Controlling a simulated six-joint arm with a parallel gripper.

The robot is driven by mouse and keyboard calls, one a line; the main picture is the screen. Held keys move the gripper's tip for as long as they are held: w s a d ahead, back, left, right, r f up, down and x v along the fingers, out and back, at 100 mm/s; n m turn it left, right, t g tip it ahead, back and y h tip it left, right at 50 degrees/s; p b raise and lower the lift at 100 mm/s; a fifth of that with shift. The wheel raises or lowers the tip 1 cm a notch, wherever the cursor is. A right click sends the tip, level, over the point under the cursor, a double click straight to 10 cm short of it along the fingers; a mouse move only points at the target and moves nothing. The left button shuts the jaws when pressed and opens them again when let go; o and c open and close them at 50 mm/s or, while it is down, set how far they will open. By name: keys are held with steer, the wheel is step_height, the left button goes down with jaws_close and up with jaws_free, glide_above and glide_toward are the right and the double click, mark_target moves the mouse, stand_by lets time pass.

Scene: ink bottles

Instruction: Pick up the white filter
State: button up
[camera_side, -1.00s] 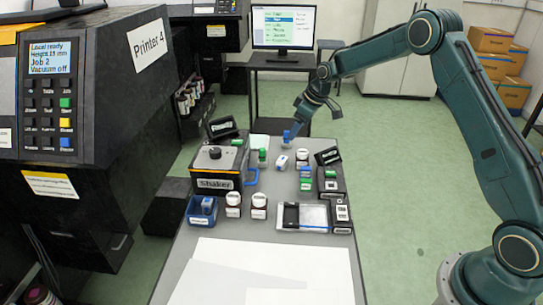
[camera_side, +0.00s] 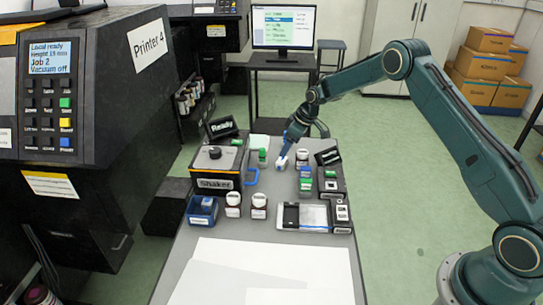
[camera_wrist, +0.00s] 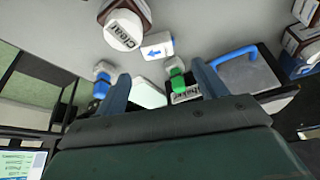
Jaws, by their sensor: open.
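The white filter (camera_side: 281,163) is a small white block lying on the grey table, between the green-capped vial and the clear-ink bottle. In the wrist view the white filter (camera_wrist: 157,46) shows a blue arrow on its face and lies beyond the fingertips. My gripper (camera_side: 285,149) is low over the table, just behind and above the filter in the side view. In the wrist view my gripper (camera_wrist: 162,78) has its two fingers wide apart, with nothing held between them. I cannot tell the exact gap to the filter.
A bottle marked Clear (camera_wrist: 124,28) stands close to the filter. The Shaker (camera_side: 216,168) is at the left. The table's front is covered by white sheets (camera_side: 270,270).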

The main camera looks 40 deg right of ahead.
mark_target(282, 160)
steer(key=shift+x, duration=1.05)
steer(key=shift+x, duration=2.6)
steer(key=shift+d, duration=0.1)
steer(key=c, duration=1.1)
step_height(282, 160, up, 20)
steer(key=shift+r, duration=0.1)
